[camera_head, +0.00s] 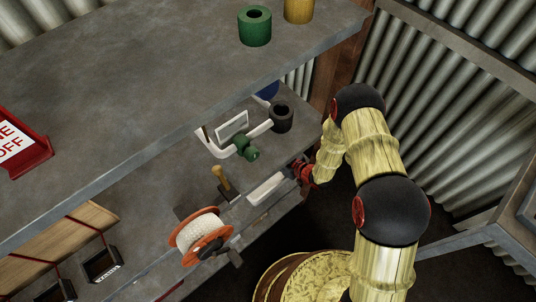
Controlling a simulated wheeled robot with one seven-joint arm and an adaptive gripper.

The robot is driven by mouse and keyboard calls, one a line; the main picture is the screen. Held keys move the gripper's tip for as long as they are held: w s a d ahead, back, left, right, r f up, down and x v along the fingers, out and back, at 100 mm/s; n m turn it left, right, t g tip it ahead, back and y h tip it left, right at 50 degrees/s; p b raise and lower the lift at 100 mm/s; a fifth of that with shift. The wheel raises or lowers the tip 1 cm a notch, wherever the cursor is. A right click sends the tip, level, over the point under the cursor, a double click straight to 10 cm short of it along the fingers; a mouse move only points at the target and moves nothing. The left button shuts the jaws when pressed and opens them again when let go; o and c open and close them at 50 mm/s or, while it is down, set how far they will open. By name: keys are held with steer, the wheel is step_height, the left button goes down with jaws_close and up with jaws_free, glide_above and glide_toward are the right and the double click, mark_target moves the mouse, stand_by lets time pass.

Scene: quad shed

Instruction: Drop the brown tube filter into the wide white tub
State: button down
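An ochre-brown cylinder (299,10) stands on the upper shelf at the top edge, partly cut off. It is the nearest match I see to the brown tube filter, but I cannot be sure. A white open shape with a raised rim (216,149) lies on the lower shelf and may be the wide white tub. The upper shelf's edge hides part of it. My gripper (297,171), red and dark, is at the lower shelf's right edge, in front of and below the white shape. It is too small to tell whether its fingers are open or hold anything.
A green tube (255,27) stands on the upper shelf (120,80). On the lower shelf are a black tube (281,118), a green fitting (246,148), a long white block (266,188) by my gripper and an orange spool (201,237).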

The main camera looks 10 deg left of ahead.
steer(key=shift+f+b, duration=0.3)
steer(key=shift+f, duration=0.1)
steer(key=shift+s+f, duration=0.1)
